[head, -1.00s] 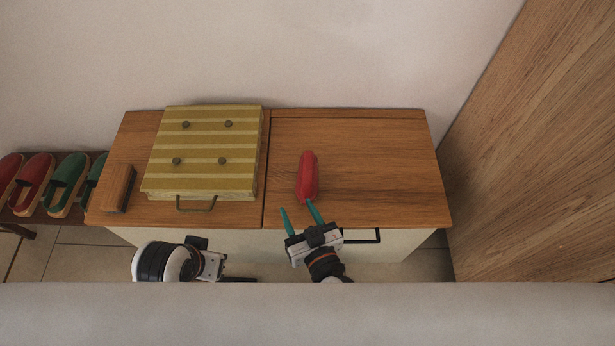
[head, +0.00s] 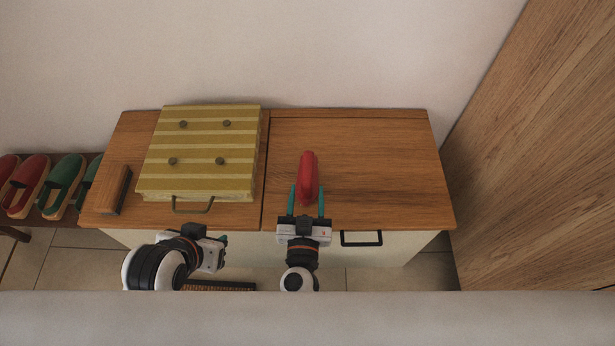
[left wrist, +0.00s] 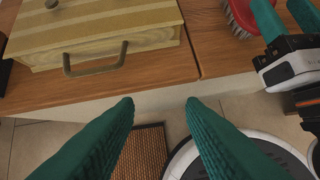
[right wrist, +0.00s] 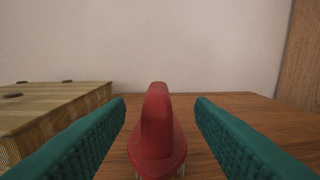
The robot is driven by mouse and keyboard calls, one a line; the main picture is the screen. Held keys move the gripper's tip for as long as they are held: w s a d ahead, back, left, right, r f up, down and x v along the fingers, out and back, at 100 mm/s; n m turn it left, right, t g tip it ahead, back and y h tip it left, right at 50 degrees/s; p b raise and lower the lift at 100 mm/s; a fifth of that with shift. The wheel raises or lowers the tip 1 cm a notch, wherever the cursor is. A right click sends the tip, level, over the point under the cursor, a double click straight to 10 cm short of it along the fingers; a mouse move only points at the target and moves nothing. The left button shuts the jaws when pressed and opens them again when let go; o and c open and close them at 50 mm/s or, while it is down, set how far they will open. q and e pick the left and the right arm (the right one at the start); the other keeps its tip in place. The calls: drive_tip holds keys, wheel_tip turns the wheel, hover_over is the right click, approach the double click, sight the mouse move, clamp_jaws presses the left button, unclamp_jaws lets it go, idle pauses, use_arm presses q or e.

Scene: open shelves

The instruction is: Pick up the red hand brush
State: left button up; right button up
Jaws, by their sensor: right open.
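The red hand brush (head: 308,176) lies on the right half of the wooden cabinet top, its long side pointing away from me. My right gripper (head: 307,200) is open, with one teal finger on each side of the brush's near end. In the right wrist view the brush (right wrist: 157,135) stands between the two fingers, with gaps on both sides and bristles just visible beneath. My left gripper (left wrist: 160,104) is open and empty in front of the cabinet, below the striped box. Part of the brush also shows in the left wrist view (left wrist: 243,14).
A yellow striped box (head: 200,150) with a handle sits on the left of the cabinet top (head: 375,165). A wooden brush (head: 112,189) lies at the far left edge. Slippers (head: 62,183) stand on a low rack at left. A wooden panel rises at right. The top right of the brush is clear.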

sight(306, 184)
drive_tip(key=w+b, duration=0.2)
drive_tip(key=w, duration=0.3)
drive_tip(key=shift+w+f, duration=0.1)
drive_tip(key=shift+f, duration=0.1)
drive_tip(key=shift+w, duration=0.2)
use_arm(q)
drive_tip(key=w+d+r+t+h, duration=0.1)
drive_tip(key=w+d+r+t, duration=0.1)
drive_tip(key=w+r+t, duration=0.2)
drive_tip(key=w+t, duration=0.1)
drive_tip(key=w, duration=0.1)
drive_tip(key=shift+w+d+r, duration=0.25)
drive_tip(key=shift+w, duration=0.15)
use_arm(e)
drive_tip(key=shift+c, duration=0.2)
drive_tip(key=shift+r, duration=0.1)
drive_tip(key=c, duration=1)
